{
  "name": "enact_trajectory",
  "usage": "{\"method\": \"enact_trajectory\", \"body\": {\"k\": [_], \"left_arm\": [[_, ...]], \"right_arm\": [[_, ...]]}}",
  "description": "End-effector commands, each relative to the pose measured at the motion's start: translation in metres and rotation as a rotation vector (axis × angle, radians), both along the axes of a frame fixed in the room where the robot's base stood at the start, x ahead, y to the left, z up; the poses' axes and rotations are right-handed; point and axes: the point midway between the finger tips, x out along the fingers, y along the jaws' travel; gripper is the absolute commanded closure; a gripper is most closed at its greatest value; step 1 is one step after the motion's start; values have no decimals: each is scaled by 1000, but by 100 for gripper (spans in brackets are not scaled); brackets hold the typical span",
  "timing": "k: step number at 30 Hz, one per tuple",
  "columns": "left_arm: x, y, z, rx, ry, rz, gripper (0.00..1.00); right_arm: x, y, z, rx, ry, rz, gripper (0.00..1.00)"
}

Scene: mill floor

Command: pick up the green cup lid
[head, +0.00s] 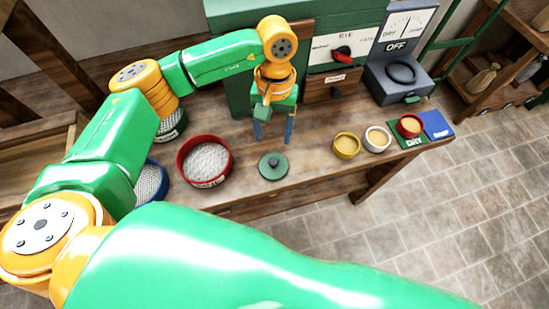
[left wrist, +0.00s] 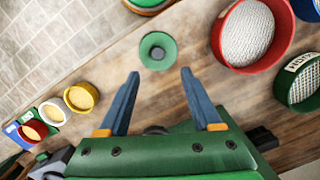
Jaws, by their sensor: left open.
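The green cup lid (head: 273,166) is a round disc with a dark knob, lying flat on the wooden bench near its front edge. It also shows in the left wrist view (left wrist: 157,51), beyond the fingertips and roughly between their lines. My left gripper (head: 273,139) points down above the bench, behind the lid and apart from it. Its two blue fingers (left wrist: 160,74) are spread with nothing between them. My right gripper is not in view; a large green arm part covers the bottom of the head view.
A red-rimmed sieve (head: 204,162) stands left of the lid. A yellow cup (head: 346,146), a white cup (head: 377,139) and a red cup (head: 410,126) stand to the right. A green mill with a red knob (head: 342,53) and a dark scale (head: 398,78) stand behind.

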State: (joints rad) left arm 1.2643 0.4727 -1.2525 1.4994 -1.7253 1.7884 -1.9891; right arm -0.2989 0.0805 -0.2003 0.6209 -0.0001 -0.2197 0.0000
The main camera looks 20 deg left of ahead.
Motion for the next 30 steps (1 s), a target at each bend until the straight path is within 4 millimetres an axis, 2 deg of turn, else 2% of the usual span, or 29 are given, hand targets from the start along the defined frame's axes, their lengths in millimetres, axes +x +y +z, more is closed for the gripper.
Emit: {"method": "enact_trajectory", "body": {"k": [3, 8, 13, 16, 22, 27, 29, 30], "left_arm": [[-5, -1, -25, -3, 6, 1, 34], [-9, -3, -48, -6, 5, 1, 34], [-14, -4, -82, -7, 5, 2, 34], [-15, -4, -92, -7, 3, 1, 34], [-15, -5, -93, -7, 1, 0, 34], [-15, -5, -93, -8, 1, 1, 80], [-15, -4, -93, -8, 1, 1, 97], [-15, -4, -93, -8, 1, 1, 100]], "right_arm": [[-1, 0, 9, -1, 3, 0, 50], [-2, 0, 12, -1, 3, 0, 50], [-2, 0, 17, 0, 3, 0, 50], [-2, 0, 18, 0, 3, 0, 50], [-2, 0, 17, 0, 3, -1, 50], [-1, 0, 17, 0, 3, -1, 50], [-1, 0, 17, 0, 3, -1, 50], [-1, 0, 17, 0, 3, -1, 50]]}}
